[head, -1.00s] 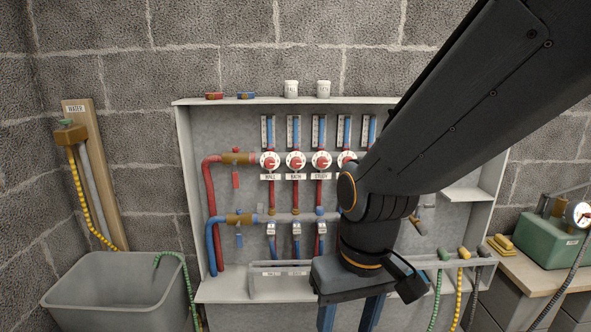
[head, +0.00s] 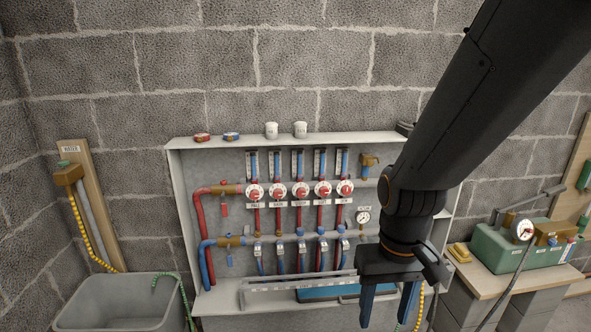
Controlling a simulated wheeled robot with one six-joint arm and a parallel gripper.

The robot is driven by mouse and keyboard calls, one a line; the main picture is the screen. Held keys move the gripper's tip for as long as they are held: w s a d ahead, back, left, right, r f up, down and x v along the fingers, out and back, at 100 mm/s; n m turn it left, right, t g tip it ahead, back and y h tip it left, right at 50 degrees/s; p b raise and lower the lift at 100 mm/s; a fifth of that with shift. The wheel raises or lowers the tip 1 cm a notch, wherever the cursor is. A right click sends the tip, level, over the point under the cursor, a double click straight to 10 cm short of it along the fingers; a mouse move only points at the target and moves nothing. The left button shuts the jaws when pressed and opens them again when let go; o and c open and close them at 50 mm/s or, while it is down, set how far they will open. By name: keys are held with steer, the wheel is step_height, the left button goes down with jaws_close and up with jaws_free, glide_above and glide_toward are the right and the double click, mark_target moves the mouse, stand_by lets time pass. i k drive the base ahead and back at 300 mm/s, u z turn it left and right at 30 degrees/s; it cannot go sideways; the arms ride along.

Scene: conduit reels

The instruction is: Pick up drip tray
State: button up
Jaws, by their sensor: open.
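A blue, shallow, tray-like thing (head: 328,294), which looks like the drip tray, lies low at the front of the manifold cabinet. The grey labelled strip crosses in front of its upper edge, and its right end is hidden near my gripper. My gripper (head: 388,308) points down with its two blue fingers apart and nothing visible between them. It is at the right of the blue thing in the picture, nearer the camera. I cannot tell the gap in depth.
The open cabinet (head: 174,220) holds red and blue pipes, dials and valves behind a grey labelled strip (head: 262,290). A grey tub (head: 120,310) stands at left. A bench (head: 492,278) with a green pump box (head: 500,252) stands at right. Hoses hang near my gripper.

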mark_target(339, 293)
steer(key=k, duration=0.5)
steer(key=u, duration=0.85)
steer(key=i, duration=0.9)
steer(key=z, duration=1.9)
